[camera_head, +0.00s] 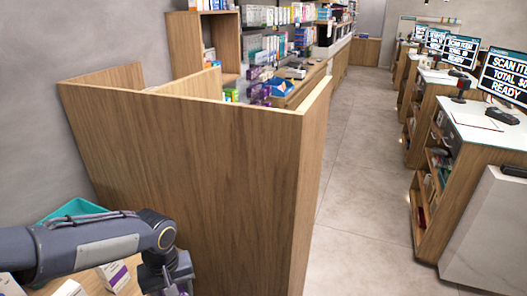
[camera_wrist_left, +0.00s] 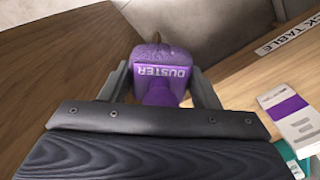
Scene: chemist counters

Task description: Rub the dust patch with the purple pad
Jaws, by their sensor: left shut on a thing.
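The purple pad (camera_wrist_left: 158,62), marked "DUSTER", is held between the two fingers of my left gripper (camera_wrist_left: 160,80) in the left wrist view. Its purple handle points back toward the palm. In the head view my left gripper (camera_head: 177,286) is at the bottom edge, low beside a tall wooden panel, and the pad is mostly hidden there. A small brownish spot shows just beyond the pad in the wrist view; I cannot tell if it is the dust patch. Whether the pad touches a surface is unclear. My right gripper is not in view.
A tall wooden partition (camera_head: 200,170) stands close in front. White-and-purple boxes (camera_head: 113,275) lie on the wooden counter; one box (camera_wrist_left: 287,112) also shows right of the gripper in the wrist view. A teal tray (camera_head: 72,209) is behind my arm. Checkout counters line the right, beyond open floor.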

